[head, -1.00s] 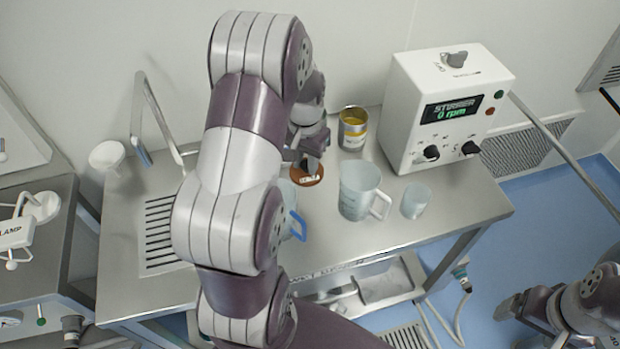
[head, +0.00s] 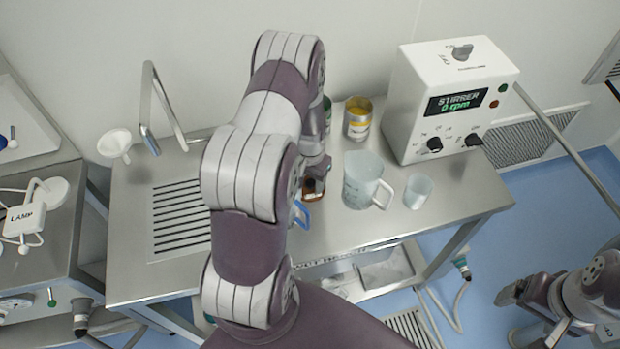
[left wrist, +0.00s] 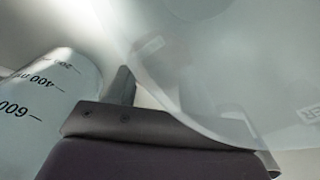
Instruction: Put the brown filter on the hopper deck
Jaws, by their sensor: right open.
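A small brown thing (head: 313,192), probably the brown filter, shows just below my left gripper (head: 314,178), at the metal bench. The gripper and arm cover much of it, and I cannot tell whether the fingers touch or hold it. In the left wrist view, a dark gripper part (left wrist: 125,100) stands beside a jug; no brown thing shows there, and the grip is unclear. My right gripper (head: 512,293) is open and empty at the lower right, over the blue floor. I cannot make out a hopper deck.
A marked jug (head: 362,180) stands right of my left gripper, also in the left wrist view (left wrist: 45,100). Beside it are a small beaker (head: 417,190), a yellow-topped can (head: 357,118) and the stirrer box (head: 450,100). The bench front right (head: 450,205) is clear.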

